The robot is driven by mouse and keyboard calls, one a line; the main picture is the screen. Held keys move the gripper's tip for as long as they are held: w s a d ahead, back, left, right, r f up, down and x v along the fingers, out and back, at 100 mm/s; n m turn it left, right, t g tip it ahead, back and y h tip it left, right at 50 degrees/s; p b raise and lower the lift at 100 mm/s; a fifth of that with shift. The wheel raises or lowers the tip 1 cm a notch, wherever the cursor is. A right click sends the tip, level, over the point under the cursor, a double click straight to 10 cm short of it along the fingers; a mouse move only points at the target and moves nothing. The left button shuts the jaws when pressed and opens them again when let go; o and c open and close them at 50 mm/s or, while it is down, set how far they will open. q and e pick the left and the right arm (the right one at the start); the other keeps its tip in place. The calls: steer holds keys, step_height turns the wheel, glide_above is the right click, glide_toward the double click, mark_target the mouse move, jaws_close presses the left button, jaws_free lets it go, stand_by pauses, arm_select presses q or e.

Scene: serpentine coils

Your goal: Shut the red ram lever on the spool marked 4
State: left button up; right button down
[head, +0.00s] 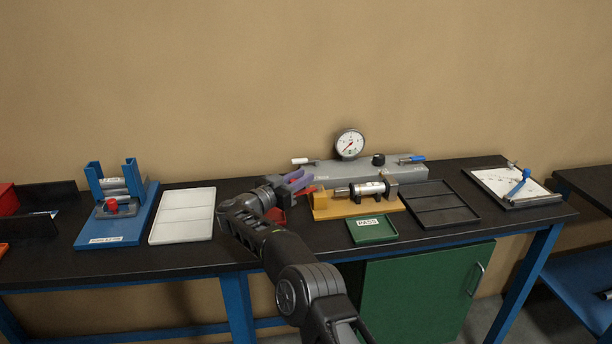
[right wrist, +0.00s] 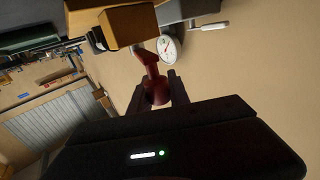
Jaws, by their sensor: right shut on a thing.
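The spool (head: 369,188) is a silvery cylinder lying along a yellow wooden fixture (head: 390,207) on the bench; its mark is too small to read. The red ram lever (head: 304,191) sticks out at the left end of the fixture, beside a yellow block (head: 321,200). My right gripper (head: 297,183) is at the lever, left of the block. In the right wrist view the red lever (right wrist: 153,82) stands between the two fingers of my right gripper (right wrist: 157,92), which is shut on it. The lever's far end, by the block, is partly hidden. My left gripper is out of view.
A grey box (head: 350,172) with a gauge (head: 349,143) stands behind the fixture. A green PASS tray (head: 372,230) is in front, a black tray (head: 440,205) to the right. A white tray (head: 183,215) and a blue stand (head: 115,210) are to the left.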

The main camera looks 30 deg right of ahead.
stand_by(0.3)
steer(key=c, duration=1.2)
jaws_free()
steer(key=shift+c, duration=0.2)
steer(key=b+v, duration=0.2)
steer(key=v, duration=0.4)
steer(key=shift+s+a, duration=0.1)
steer(key=shift+a, duration=0.3)
steer(key=shift+s+a, duration=0.2)
steer(key=shift+a, duration=0.2)
